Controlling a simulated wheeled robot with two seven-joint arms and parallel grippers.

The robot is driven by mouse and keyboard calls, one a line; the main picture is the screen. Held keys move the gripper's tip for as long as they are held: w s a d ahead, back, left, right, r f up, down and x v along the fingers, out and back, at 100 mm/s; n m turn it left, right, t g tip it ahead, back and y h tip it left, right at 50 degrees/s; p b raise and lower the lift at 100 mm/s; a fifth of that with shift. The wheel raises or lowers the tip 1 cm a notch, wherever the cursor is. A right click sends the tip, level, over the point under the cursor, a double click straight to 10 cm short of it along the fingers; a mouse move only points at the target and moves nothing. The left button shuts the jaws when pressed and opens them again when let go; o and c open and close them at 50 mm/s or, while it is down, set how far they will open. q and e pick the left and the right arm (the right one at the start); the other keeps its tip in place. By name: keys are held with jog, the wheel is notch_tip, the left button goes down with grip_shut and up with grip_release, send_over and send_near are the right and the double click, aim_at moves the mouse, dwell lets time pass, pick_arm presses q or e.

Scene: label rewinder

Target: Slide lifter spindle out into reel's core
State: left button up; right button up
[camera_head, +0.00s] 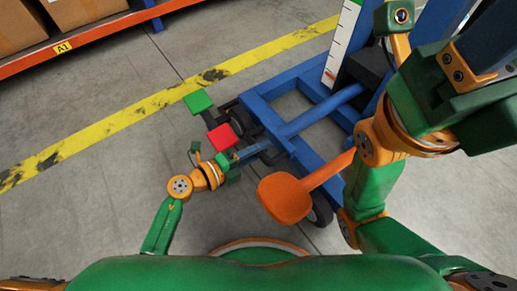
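The lifter (257,106) is a blue wheeled frame with a dark box and an upright at upper right. I cannot pick out its spindle for sure, and no reel or core shows. A red pad (222,137) and a green pad (198,101) stand at its left side on dark arms. My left gripper (230,165) is just below the red pad, by the end of a dark blue bar (253,152). Whether its fingers touch or hold the bar is unclear. My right arm fills the right side, close to the camera; its fingertips cannot be made out.
An orange paddle (286,198) on an orange rod sticks out from the lifter's near side. A white scale (342,45) stands on the upright. An orange rack (100,35) with boxes is at upper left. A yellow line (130,113) crosses open floor.

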pick_arm(q)
grip_shut()
dwell(1.1)
